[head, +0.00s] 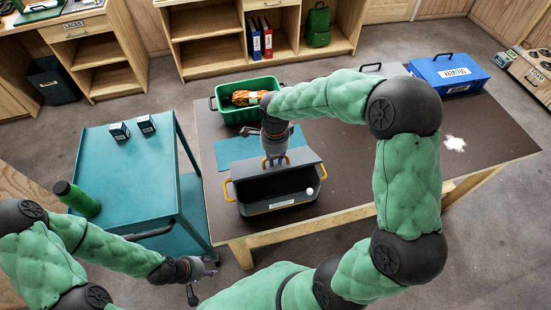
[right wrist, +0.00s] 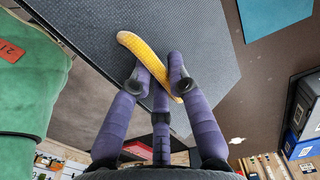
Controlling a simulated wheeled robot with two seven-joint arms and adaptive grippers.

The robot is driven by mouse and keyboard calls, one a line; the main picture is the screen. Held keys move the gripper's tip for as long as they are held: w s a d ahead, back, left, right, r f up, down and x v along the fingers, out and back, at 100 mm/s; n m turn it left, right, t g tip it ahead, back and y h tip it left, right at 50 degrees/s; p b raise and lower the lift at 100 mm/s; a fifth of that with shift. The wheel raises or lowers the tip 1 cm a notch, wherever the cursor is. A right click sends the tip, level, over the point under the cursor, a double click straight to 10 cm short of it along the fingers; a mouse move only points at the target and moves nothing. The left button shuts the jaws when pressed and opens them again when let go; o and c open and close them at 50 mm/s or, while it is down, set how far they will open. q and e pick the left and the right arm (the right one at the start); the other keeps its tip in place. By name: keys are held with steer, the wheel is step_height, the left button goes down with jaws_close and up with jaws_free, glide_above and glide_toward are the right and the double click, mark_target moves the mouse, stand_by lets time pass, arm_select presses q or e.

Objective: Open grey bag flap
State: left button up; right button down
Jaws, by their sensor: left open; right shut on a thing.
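The grey bag (head: 275,190) sits near the front left of the brown table, with yellow handles at its sides. Its dark inside shows, and its flap (head: 300,158) is tilted up along the back. My right gripper (head: 273,160) is at the flap's upper edge, shut on a yellow pull loop. In the right wrist view, the yellow loop (right wrist: 140,55) lies between the fingers, against the dark textured flap (right wrist: 205,60). My left gripper (head: 203,280) is open and empty, low beside the teal cart, away from the bag.
A green crate (head: 228,112) with an orange rope coil (head: 247,97) stands behind the bag. A blue box (head: 447,75) stands at the table's back right. The teal cart (head: 120,170) left of the table bears two small dark boxes and a green bottle (head: 77,198). My right arm crosses above the table.

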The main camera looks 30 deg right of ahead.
steer(key=shift+w+d+r+p, duration=0.2)
steer(key=shift+w+r, duration=0.1)
steer(key=shift+w, duration=0.2)
steer(key=shift+w+d+r+p, duration=0.15)
steer(key=shift+w+r, duration=0.15)
steer(key=shift+w, duration=0.2)
steer(key=shift+w+a, duration=0.1)
steer(key=shift+w, duration=0.1)
steer(key=shift+w+d+r, duration=0.15)
steer(key=shift+w+r, duration=0.1)
steer(key=shift+w, duration=0.25)
steer(key=shift+w+d+r, duration=0.15)
steer(key=shift+w+r, duration=0.05)
steer(key=shift+w, duration=0.45)
steer(key=shift+w+d+r+p, duration=0.15)
steer(key=shift+w+p, duration=0.1)
steer(key=shift+w, duration=0.35)
steer(key=shift+w+d+r+p, duration=0.1)
steer(key=shift+w+d+p, duration=0.1)
steer(key=shift+w, duration=0.35)
